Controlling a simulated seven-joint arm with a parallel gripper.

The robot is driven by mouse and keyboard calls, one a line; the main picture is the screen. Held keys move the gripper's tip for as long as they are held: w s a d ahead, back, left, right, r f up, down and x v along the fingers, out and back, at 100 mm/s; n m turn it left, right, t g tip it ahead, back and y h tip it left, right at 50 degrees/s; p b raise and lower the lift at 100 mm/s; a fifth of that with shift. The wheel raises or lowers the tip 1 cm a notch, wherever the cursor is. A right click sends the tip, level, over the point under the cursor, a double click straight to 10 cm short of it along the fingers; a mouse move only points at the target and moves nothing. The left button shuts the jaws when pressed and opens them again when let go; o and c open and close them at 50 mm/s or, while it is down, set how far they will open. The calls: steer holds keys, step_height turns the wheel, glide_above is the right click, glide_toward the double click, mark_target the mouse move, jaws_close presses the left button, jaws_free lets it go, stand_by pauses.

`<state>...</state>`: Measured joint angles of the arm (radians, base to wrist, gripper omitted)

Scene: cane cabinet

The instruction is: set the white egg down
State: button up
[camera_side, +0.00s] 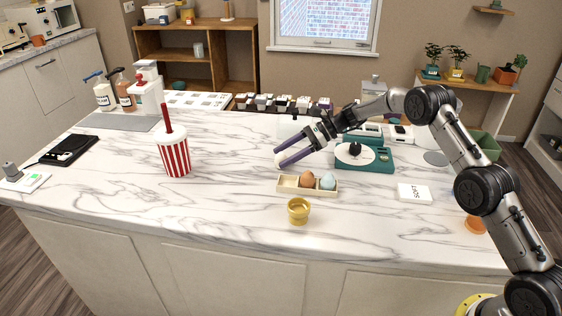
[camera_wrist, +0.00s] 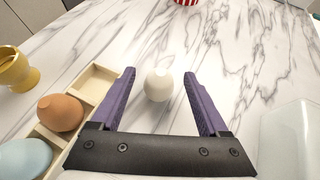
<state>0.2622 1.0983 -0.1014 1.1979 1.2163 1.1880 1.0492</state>
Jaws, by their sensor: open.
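The white egg (camera_wrist: 158,86) is between the two purple fingers of my gripper (camera_wrist: 159,74) in the wrist view, with a gap on each side. It appears to rest on the marble counter; a finger mostly hides it in the side view. My gripper (camera_side: 279,154) is open, low over the counter behind the egg tray (camera_side: 287,186). The cream tray holds a brown egg (camera_side: 307,180) and a pale blue egg (camera_side: 328,182), and its left compartment is empty. In the wrist view the tray (camera_wrist: 92,84) is left of the fingers.
A gold egg cup (camera_side: 298,211) stands in front of the tray. A red-striped cup (camera_side: 174,155) with a straw stands to the left. A teal scale (camera_side: 378,163) is right of my gripper, and a white card (camera_side: 414,193) lies front right. The counter between striped cup and tray is clear.

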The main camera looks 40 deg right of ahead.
mark_target(272, 169)
steer(key=x, duration=0.4)
steer(key=shift+a+f, duration=0.15)
steer(key=shift+a, duration=0.1)
jaws_close()
